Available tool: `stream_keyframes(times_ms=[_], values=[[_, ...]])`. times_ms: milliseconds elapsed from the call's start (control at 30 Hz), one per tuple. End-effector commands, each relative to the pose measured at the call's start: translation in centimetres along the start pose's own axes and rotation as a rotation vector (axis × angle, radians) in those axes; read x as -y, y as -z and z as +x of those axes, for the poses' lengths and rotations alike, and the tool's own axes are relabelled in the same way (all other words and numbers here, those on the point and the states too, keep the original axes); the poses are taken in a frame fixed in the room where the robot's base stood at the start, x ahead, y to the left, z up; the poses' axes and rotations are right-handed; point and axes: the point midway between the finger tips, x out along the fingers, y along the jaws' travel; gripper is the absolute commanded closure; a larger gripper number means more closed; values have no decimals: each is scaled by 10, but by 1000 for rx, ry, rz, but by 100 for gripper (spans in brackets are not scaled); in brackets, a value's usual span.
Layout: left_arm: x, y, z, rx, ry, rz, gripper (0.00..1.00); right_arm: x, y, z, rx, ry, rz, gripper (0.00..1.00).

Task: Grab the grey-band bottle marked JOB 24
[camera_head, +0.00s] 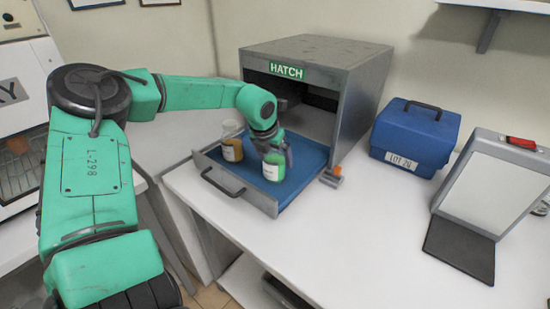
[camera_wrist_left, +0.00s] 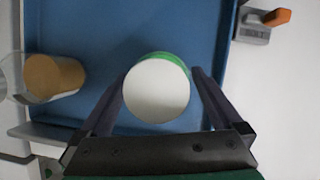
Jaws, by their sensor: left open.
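A bottle with a white lid and a green band (camera_head: 273,170) stands on the blue tray of the pulled-out hatch drawer (camera_head: 300,152). Its label is too small to read, and no grey band shows on it. The left wrist view shows its round white lid (camera_wrist_left: 158,92) from above. My left gripper (camera_head: 277,153) is open, with its fingers (camera_wrist_left: 158,84) on either side of this bottle. I see no mark JOB 24. My right gripper is out of view.
The grey HATCH box (camera_head: 362,95) stands behind the drawer. A small grey block with an orange lever (camera_head: 332,177) sits at the drawer's right. A blue LOT 20 case (camera_head: 415,137) and a tilted white panel (camera_head: 492,190) stand farther right. The front white tabletop (camera_head: 350,245) is clear.

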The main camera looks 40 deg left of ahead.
Motion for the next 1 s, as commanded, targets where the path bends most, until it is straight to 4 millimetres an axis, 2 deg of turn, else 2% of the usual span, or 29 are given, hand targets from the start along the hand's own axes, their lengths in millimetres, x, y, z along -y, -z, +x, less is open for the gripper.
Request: stream_keyframes(times_ms=[100,267,300,367,400,533,567,867,1000], values=[[0,0,10,0,0,0,0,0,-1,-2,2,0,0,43],[0,0,10,2,1,0,0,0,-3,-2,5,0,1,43],[0,0,10,1,1,0,8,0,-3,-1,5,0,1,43],[0,0,10,1,0,0,31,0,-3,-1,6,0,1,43],[0,0,10,1,0,0,46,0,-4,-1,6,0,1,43],[0,0,10,1,0,0,96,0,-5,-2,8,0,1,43],[0,0,10,1,0,0,100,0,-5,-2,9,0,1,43],[0,-2,6,4,1,0,100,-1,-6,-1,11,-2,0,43],[0,-9,-9,8,1,-1,100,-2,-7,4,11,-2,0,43]])
